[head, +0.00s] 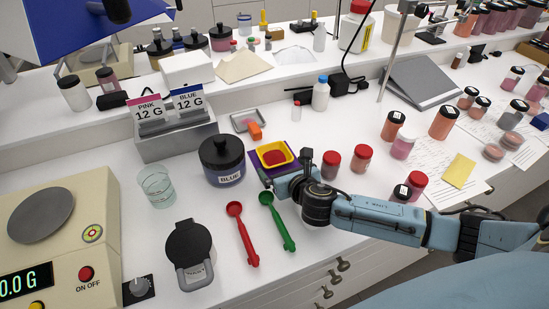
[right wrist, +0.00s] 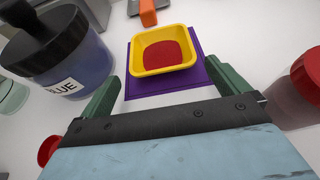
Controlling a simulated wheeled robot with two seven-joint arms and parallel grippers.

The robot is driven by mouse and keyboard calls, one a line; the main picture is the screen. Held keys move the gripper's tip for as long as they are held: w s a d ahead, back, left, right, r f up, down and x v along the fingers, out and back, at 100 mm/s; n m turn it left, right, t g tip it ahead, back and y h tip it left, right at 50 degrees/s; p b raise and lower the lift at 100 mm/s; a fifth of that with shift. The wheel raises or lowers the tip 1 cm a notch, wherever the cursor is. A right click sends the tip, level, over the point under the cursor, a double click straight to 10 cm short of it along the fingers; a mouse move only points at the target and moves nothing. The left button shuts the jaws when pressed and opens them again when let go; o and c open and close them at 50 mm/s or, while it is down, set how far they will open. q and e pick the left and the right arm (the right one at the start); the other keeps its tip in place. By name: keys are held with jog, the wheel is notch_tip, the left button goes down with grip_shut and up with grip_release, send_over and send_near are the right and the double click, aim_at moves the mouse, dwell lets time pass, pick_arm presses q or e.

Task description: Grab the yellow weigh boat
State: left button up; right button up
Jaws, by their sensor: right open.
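The yellow weigh boat (head: 288,146) sits on a purple square mat (head: 257,163) near the middle of the bench, with red material (head: 274,157) in it. In the right wrist view the yellow weigh boat (right wrist: 140,68) lies upright just beyond my fingertips, on the purple mat (right wrist: 199,72). My right gripper (head: 289,181) is at the near edge of the mat. Its two green fingers stand apart with nothing between them; the right wrist view shows the open right gripper (right wrist: 162,85) too. My left gripper is not in view.
The BLUE jar (head: 222,163) stands close left of the boat, and red-lidded jars (head: 331,163) stand to the right. A red scoop (head: 242,232) and a green scoop (head: 277,221) lie in front. An orange block (head: 255,131) and metal tray (head: 245,118) are behind.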

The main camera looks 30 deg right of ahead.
aim_at(272, 155)
jog(key=x, duration=0.5)
jog(key=shift+d+r+b, duration=0.2)
jog(key=shift+b, duration=0.1)
jog(key=c, duration=1)
